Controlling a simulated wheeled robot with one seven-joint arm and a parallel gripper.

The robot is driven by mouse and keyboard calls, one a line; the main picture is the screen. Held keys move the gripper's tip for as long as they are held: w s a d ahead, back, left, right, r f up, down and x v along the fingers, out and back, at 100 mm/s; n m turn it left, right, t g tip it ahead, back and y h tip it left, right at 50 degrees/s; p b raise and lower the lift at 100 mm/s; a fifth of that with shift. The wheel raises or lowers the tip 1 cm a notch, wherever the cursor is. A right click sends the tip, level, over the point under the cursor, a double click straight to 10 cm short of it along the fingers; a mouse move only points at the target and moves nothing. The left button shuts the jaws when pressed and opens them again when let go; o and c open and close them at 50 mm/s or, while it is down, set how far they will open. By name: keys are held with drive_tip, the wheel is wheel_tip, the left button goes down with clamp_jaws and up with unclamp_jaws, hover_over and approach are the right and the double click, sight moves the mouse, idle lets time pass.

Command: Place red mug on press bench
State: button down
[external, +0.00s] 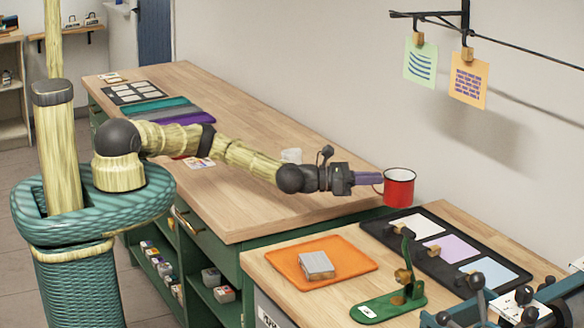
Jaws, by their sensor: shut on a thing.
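The red mug (400,188) has a white inside and a dark rim, and it is upright. My gripper (378,180) reaches in from the left and is shut on the mug at its handle side. The mug appears raised, near where the long wooden bench meets the lower right bench; its exact height is hard to tell. That right bench (262,268), which looks like the press bench, has a wooden top and carries a small green lever press (388,303).
An orange tray (350,252) with a grey block (317,265) and a black board (408,243) with coloured cards occupy the right bench. Dark machinery (490,305) stands at its front right. Paper cards (420,62) hang from a wall line above.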

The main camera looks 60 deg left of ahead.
drive_tip(key=s+d+r+m+g+h+b, duration=0.1)
drive_tip(key=d+r+m+g+h+b, duration=0.25)
drive_tip(key=d, duration=1.15)
drive_tip(key=s+d+r+m+g+h+b, duration=0.25)
drive_tip(key=d+g+b, duration=0.2)
drive_tip(key=d, duration=0.95)
drive_tip(key=s+d+r+m+g+h+b, duration=0.1)
drive_tip(key=d+r+m+g+h+b, duration=0.3)
drive_tip(key=d, duration=1.1)
drive_tip(key=w+d+f+n+t+y+b, duration=0.1)
drive_tip(key=w+d+f+n+t+b, duration=0.1)
drive_tip(key=w+d+f+t+b, duration=0.1)
wheel_tip(320, 180, down, 2)
drive_tip(key=shift+d+f+y+b, duration=0.1)
drive_tip(key=shift+d+y+b, duration=0.35)
drive_tip(key=shift+b, duration=0.4)
wheel_tip(320, 180, down, 6)
drive_tip(key=b, duration=0.1)
drive_tip(key=shift+f, duration=0.15)
